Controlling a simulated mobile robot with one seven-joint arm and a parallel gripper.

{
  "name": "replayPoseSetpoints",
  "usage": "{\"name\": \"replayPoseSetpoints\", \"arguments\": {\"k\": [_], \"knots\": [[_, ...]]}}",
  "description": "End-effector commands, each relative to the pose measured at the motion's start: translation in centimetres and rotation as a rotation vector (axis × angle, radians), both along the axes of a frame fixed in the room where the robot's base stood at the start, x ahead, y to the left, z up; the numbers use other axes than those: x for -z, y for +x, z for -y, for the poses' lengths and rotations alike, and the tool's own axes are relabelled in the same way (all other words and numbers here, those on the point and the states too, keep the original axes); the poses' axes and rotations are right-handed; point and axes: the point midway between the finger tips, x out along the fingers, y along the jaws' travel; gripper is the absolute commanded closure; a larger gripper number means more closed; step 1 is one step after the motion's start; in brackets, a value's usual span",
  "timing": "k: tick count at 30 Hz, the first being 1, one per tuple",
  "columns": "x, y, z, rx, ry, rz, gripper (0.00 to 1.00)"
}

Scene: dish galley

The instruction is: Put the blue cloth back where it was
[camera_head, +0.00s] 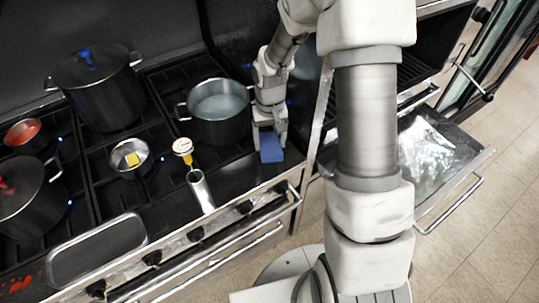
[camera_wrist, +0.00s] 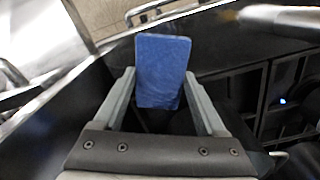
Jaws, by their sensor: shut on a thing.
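The blue cloth (camera_head: 271,149) is a small flat blue block-like piece at the right end of the stove's front ledge. My gripper (camera_head: 269,132) is above it, pointing down, with its fingers at the cloth. In the wrist view the cloth (camera_wrist: 163,70) stands out between the two fingers of my gripper (camera_wrist: 160,88), which are shut on it. I cannot tell whether the cloth's lower side touches the ledge.
A pot of pale liquid (camera_head: 217,108) stands just left of my gripper. A thermometer-like dial (camera_head: 183,146), a metal cylinder (camera_head: 200,190) and a small pan with a yellow piece (camera_head: 130,158) are further left. An open metal drawer (camera_head: 440,165) is at the right.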

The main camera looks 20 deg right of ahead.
Motion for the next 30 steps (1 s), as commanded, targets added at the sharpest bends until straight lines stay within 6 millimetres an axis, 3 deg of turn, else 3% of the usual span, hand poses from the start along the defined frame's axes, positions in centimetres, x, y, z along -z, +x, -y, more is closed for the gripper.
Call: {"name": "replayPoseSetpoints", "arguments": {"k": [3, 11, 16, 23, 24, 28, 30], "knots": [[1.9, -0.1, 0.0, 0.0, 0.0, -0.003, 0.87], [3.7, 0.0, 0.0, 0.0, 0.0, 0.0, 0.87], [5.9, 0.0, 0.0, -0.002, -0.001, -0.002, 0.87], [6.5, 0.0, 0.0, -0.001, -0.001, 0.002, 0.87], [6.5, 0.0, 0.0, -0.001, -0.001, 0.001, 0.24], [6.5, 0.0, 0.0, -0.001, -0.001, 0.001, 0.01], [6.5, 0.0, 0.0, -0.001, -0.001, 0.001, 0.0]]}}
